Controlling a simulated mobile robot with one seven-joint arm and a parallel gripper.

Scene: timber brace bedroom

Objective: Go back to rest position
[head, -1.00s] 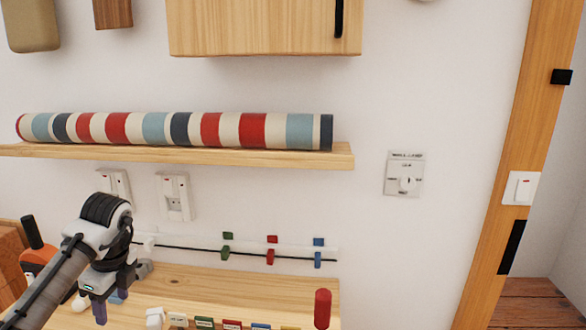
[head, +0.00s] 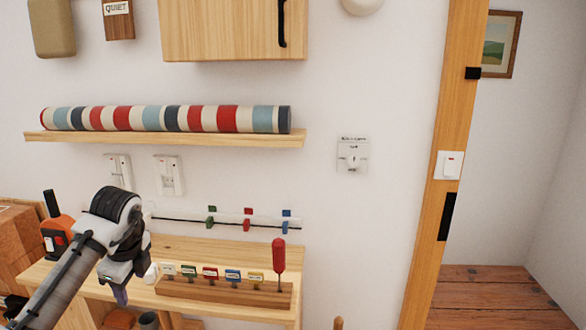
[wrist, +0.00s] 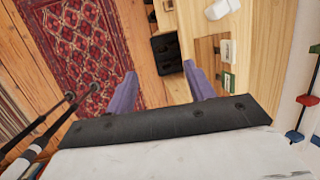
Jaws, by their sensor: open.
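My gripper (wrist: 160,83) is open in the wrist view, its two purple fingers apart with nothing between them. In the head view my gripper (head: 118,291) hangs at the lower left, over the left part of the wooden shelf desk (head: 200,248). A wooden block with several coloured label tags (head: 222,290) stands on the desk to its right. A red-handled tool (head: 279,256) stands upright at the block's right end.
A striped roll (head: 170,119) lies on the wall shelf (head: 170,140) above. An orange object with a black handle (head: 55,235) is left of my arm. A wooden door post (head: 440,160) stands at right. A patterned rug (wrist: 75,50) covers the floor.

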